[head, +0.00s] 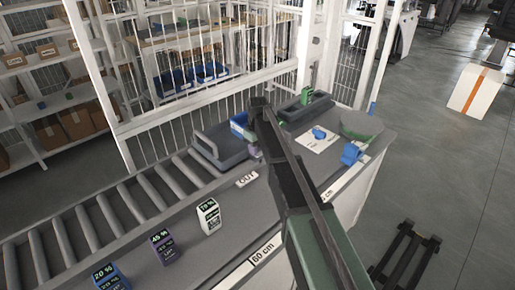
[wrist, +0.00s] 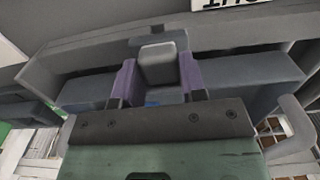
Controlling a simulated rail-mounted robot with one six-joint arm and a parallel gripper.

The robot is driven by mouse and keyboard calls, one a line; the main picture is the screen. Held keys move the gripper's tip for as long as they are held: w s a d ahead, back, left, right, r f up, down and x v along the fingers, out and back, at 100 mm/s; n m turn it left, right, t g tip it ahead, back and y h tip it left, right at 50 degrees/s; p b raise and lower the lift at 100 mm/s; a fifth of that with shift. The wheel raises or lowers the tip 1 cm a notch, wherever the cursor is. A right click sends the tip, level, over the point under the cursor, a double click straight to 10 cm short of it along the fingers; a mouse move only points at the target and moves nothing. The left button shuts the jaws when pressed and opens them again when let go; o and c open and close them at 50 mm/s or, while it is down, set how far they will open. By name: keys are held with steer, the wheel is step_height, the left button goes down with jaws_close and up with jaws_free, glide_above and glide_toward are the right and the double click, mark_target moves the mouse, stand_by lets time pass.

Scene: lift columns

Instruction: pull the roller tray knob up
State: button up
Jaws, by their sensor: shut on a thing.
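The roller tray (head: 212,152) is a grey, low-walled tray at the far end of the roller conveyor in the head view. In the wrist view its grey wall and flat parts (wrist: 250,68) fill the upper half. The knob (wrist: 158,62) is a grey block with a rounded top, between the two purple fingers. My gripper (wrist: 158,78) is shut on the knob, one finger on each side. In the head view my gripper (head: 252,150) is at the tray's right side, and my arm partly covers it; the knob cannot be made out there.
Roller conveyor (head: 120,215) runs to the left. Labelled stands, such as the 70 % one (head: 208,216), line the grey counter. An OUT sign (head: 246,179) lies near the tray. A dark green bin (head: 305,107) and a white sheet with a blue object (head: 319,133) are beyond my arm. A barred fence stands behind.

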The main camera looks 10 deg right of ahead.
jaws_close()
step_height(320, 180, up, 2)
steer(key=shift+r+p, duration=0.2)
steer(key=shift+p, duration=1)
steer(key=shift+w+f, duration=0.1)
steer(key=shift+f, duration=0.05)
steer(key=o, duration=1)
jaws_free()
step_height(320, 180, up, 11)
steer(key=p, duration=1)
steer(key=shift+p, duration=0.35)
